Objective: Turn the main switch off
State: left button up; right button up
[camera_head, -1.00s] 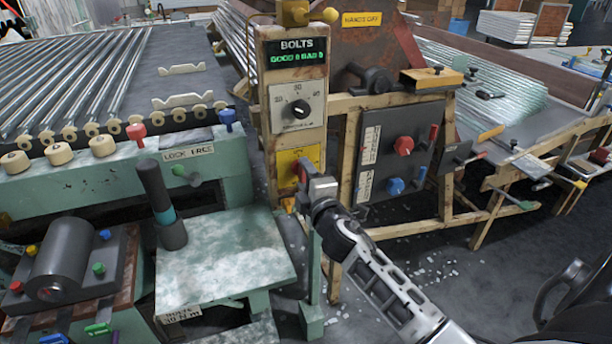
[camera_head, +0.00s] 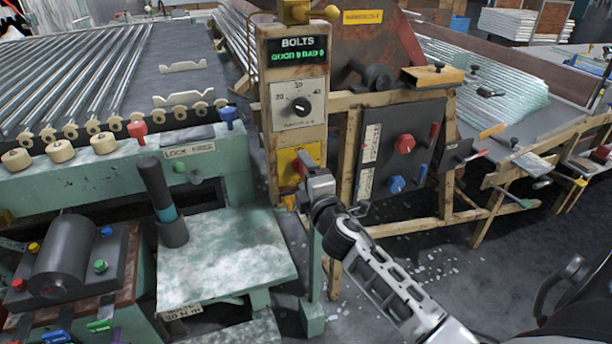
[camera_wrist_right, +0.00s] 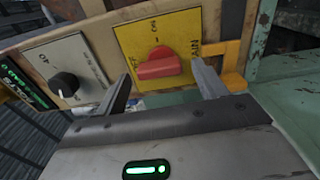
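The main switch is a red rotary knob on a yellow plate (camera_wrist_right: 186,28), low on the narrow control post. In the right wrist view, the red knob (camera_wrist_right: 158,66) has its grip bar lying roughly across the picture, along the post. Small lettering stands on the plate, partly too blurred to read. My right gripper (camera_wrist_right: 163,72) is open, with one finger on each side of the knob and visible space beside the bar. In the head view, my right gripper (camera_head: 308,170) is in front of the yellow plate (camera_head: 287,158) and hides most of the knob. My left gripper is not in view.
Above the plate on the post are a white dial (camera_head: 299,104) and a BOLTS display (camera_head: 297,51). A dark panel (camera_head: 400,145) with red and blue knobs stands close to the right. A green bench (camera_head: 225,255) is at the lower left.

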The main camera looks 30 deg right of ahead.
pick_arm(q)
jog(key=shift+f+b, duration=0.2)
jog(key=shift+b, duration=0.5)
pick_arm(e)
jog(key=v, duration=1.6)
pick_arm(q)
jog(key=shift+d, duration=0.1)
pick_arm(e)
jog(key=shift+a, duration=0.1)
pick_arm(q)
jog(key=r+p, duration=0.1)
jog(key=p, duration=0.4)
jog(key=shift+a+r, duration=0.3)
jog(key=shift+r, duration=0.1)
pick_arm(e)
jog(key=s+a+f+m+g+y, duration=0.3)
jog(key=s+a+f+m, duration=0.1)
jog(key=a, duration=0.4)
jog(key=s+a+f+m+g+y, duration=0.4)
jog(key=s+a+f+m, duration=0.1)
jog(key=a+m, duration=0.3)
jog(key=shift+f+m, duration=0.5)
jog(key=shift+m, duration=0.3)
